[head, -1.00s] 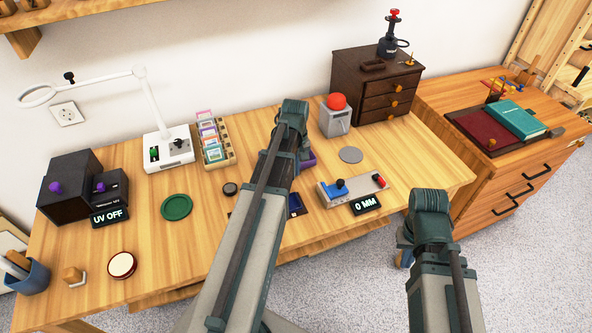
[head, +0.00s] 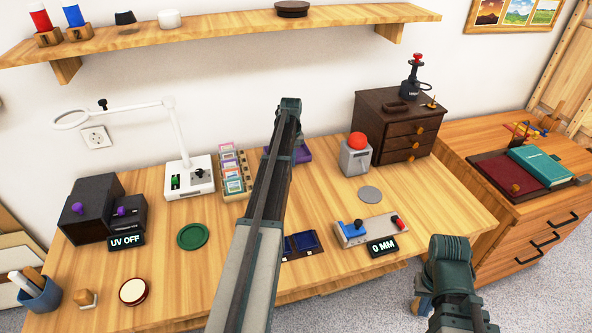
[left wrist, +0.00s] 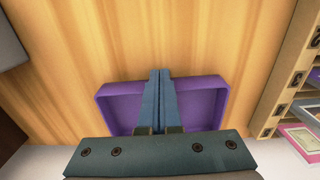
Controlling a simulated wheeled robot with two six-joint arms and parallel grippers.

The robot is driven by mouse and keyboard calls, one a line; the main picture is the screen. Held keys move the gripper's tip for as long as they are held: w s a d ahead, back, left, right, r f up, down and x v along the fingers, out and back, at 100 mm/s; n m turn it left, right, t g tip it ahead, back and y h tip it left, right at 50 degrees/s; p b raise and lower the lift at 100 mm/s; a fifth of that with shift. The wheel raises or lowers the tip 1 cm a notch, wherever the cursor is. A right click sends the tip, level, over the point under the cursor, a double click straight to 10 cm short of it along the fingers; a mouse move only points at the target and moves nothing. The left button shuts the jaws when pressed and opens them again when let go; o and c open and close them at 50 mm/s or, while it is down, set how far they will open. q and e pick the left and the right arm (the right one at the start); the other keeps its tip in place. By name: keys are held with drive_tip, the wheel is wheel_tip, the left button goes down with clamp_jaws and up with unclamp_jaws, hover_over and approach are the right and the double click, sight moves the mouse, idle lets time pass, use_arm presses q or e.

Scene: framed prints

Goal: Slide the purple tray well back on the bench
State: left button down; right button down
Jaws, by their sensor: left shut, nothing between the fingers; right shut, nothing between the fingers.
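The purple tray (head: 304,152) lies at the back of the bench (head: 330,205), close to the wall, between the card rack and a grey box with a red dome. My left arm hides much of it in the head view. In the left wrist view the tray (left wrist: 112,105) shows on the wood with my left gripper (left wrist: 160,72) over it. The gripper is shut and empty, its tips at the tray's front wall; contact is hard to tell. My right gripper (head: 421,285) is shut, low beside the bench's front right edge, partly hidden by its arm.
The card rack (head: 232,172) stands left of the tray, and the grey box (head: 355,158) stands right of it. A wall shelf (head: 215,30) hangs above.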

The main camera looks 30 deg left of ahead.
sight(295, 175)
idle(0.4)
use_arm(q)
drive_tip(key=shift+s+d, duration=0.25)
drive_tip(key=s+d, duration=0.2)
drive_tip(key=shift+s+d, duration=0.2)
drive_tip(key=shift+d, duration=0.15)
wheel_tip(295, 175, up, 10)
drive_tip(key=p, duration=1)
drive_tip(key=shift+w+a, duration=0.15)
drive_tip(key=shift+w, duration=0.05)
drive_tip(key=s+d+m, duration=0.3)
drive_tip(key=s+d, duration=0.2)
drive_tip(key=d, duration=0.6)
drive_tip(key=s+d+m, duration=0.3)
drive_tip(key=s+d, duration=0.2)
drive_tip(key=d, duration=0.7)
drive_tip(key=s+d+m, duration=0.3)
drive_tip(key=s+d, duration=0.2)
drive_tip(key=d, duration=0.6)
drive_tip(key=s+d+m+y, duration=0.1)
drive_tip(key=s+d+m, duration=0.4)
drive_tip(key=s+d, duration=0.4)
drive_tip(key=shift+s, duration=1.1)
